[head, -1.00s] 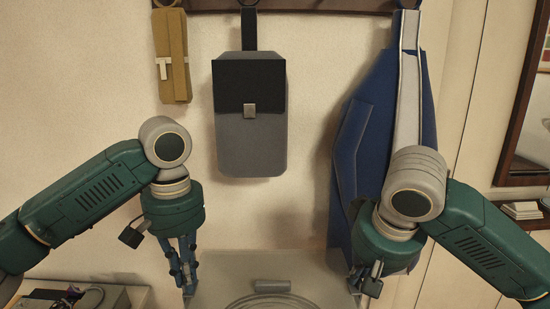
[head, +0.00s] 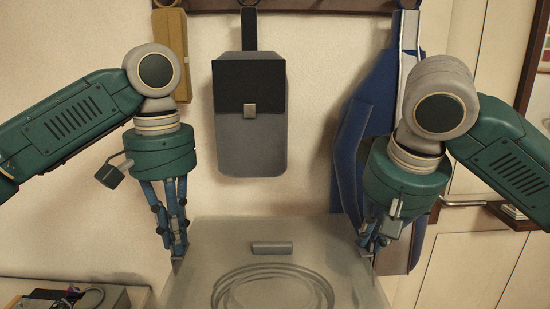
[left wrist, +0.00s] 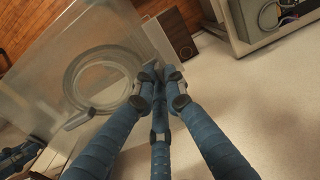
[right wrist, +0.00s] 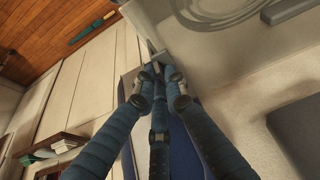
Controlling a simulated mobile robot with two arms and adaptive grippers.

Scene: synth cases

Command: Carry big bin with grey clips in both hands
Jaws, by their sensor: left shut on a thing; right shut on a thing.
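The big bin (head: 215,235) is a pale, see-through box with a ring-shaped mark on top and a grey clip (head: 272,247) near its far edge. It shows at the lower middle of the head view, its near part cut off. My left gripper (head: 178,252) is shut on its left edge and my right gripper (head: 372,247) on its right edge. The bin looks about level. In the left wrist view the bin (left wrist: 50,55) lies at the upper left, fingertips at its edge. In the right wrist view the bin (right wrist: 215,45) is at upper right.
A grey bag (head: 250,140), a mustard item (head: 183,75) and a blue garment (head: 350,140) hang on the wall beyond the bin. A low surface with a box of cables (head: 70,298) stands at the lower left. A door handle (head: 463,203) is at the right.

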